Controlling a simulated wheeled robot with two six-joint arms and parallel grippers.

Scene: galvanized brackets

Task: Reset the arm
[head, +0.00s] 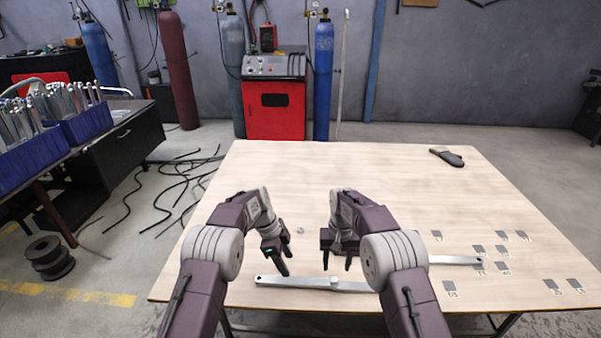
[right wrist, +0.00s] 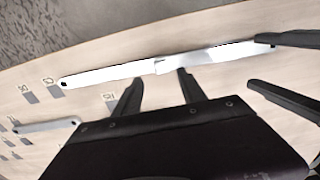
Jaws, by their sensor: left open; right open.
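A long pale metal bracket piece (head: 300,281) lies near the table's front edge, with a step or overlap near its middle. It also shows in the right wrist view (right wrist: 110,74); I cannot tell whether it is one piece or two. A second flat bracket (head: 455,260) lies further right, partly hidden behind my right arm. My left gripper (head: 277,262) is open and empty, just behind the long piece. My right gripper (head: 337,260) is open and empty, behind the long piece's middle; its fingertips also show in the right wrist view (right wrist: 160,80).
Several small dark labelled patches (head: 502,250) mark the table's right side. A dark tool (head: 447,157) lies at the back right. A small round piece (head: 300,230) lies between my arms. The middle and back of the wooden table (head: 300,165) are mostly clear.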

